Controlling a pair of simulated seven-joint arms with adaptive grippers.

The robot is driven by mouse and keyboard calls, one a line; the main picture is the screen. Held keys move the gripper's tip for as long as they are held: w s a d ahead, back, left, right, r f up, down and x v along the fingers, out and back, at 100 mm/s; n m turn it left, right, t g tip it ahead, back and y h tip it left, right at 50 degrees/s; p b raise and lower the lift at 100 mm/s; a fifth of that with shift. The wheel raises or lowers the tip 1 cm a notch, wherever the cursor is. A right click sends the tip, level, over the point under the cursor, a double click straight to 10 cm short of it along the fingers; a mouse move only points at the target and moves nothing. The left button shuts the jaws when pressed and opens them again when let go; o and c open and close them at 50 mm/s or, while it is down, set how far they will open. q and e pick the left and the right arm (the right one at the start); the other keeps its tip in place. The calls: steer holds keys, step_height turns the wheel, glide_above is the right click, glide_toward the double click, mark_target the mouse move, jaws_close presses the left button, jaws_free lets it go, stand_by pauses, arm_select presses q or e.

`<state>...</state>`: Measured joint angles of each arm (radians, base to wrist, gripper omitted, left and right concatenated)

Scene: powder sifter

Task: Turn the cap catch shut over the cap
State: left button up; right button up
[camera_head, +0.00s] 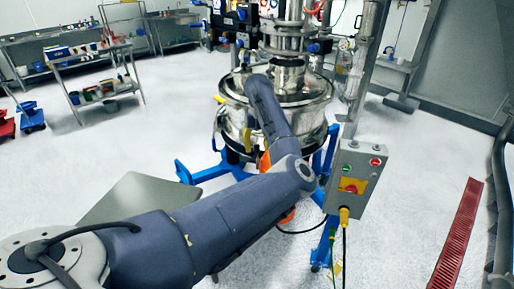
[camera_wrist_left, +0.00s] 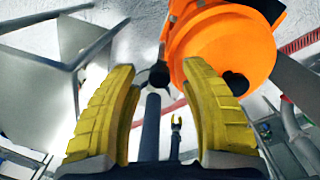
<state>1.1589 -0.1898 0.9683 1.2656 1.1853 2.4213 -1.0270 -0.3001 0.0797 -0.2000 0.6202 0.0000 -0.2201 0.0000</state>
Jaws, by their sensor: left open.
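My left arm reaches across the head view to the sifter (camera_head: 318,118); its gripper is mostly hidden there. In the left wrist view, the yellow fingers of my left gripper (camera_wrist_left: 160,115) stand wide apart with nothing gripped. A large orange part (camera_wrist_left: 225,45) with a dark round hole is close beyond the right finger. A dark rod (camera_wrist_left: 150,127) shows between the fingers, below a small dark knob (camera_wrist_left: 159,75). I cannot tell for certain which parts are the cap and the cap catch. Orange (camera_head: 265,162) also shows behind my arm in the head view. My right gripper is out of view.
A grey control box (camera_head: 357,181) with buttons stands right of the sifter. Blue legs (camera_head: 185,173) carry the sifter. A grey panel (camera_head: 135,200) lies behind my arm. A metal cart (camera_head: 100,88) and benches stand farther back, with open white floor between.

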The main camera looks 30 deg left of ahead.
arm_select(q)
steer(key=shift+f, duration=0.45)
steer(key=shift+o, duration=0.2)
jaws_close()
